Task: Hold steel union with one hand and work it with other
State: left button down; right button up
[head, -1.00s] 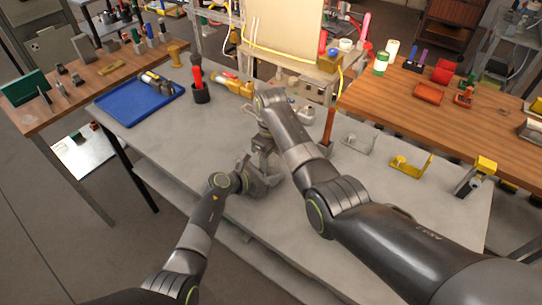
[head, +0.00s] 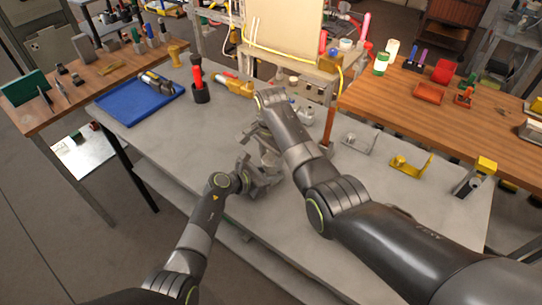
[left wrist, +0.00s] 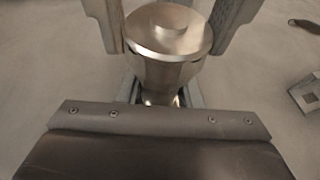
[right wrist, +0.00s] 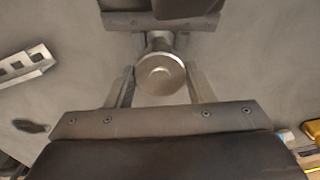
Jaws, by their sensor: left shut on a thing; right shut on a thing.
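The steel union (left wrist: 168,32) is a shiny round metal fitting with a flat disc-like end, between the jaws of my left gripper (left wrist: 172,35) in the left wrist view. It also shows in the right wrist view (right wrist: 160,74), end-on between the fingers of my right gripper (right wrist: 160,85). Both grippers are shut on it from facing sides, above the grey table. In the head view my left gripper (head: 262,178) and right gripper (head: 266,145) meet near the table's middle, and the union is mostly hidden there by the arms.
The grey table (head: 150,140) has a blue tray (head: 130,104) and a black cup with a red-handled tool (head: 199,85) at the left. A grey bracket (head: 358,144), a yellow bracket (head: 411,164) and a yellow-topped clamp (head: 476,177) stand at the right. The table's front left is clear.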

jog(key=n, duration=0.5)
jog(key=shift+w, duration=0.1)
jog(key=n, duration=0.4)
jog(key=shift+n, duration=0.3)
jog(key=n, duration=0.4)
jog(key=shift+r+n, duration=0.1)
jog(key=shift+n, duration=0.2)
jog(key=n, duration=0.4)
jog(key=shift+n, duration=0.3)
jog(key=n, duration=0.4)
jog(key=shift+n, duration=0.3)
jog(key=n, duration=0.4)
jog(key=shift+n, duration=0.3)
jog(key=n, duration=0.4)
jog(key=shift+n, duration=0.3)
jog(key=n, duration=0.5)
jog(key=shift+n, duration=0.3)
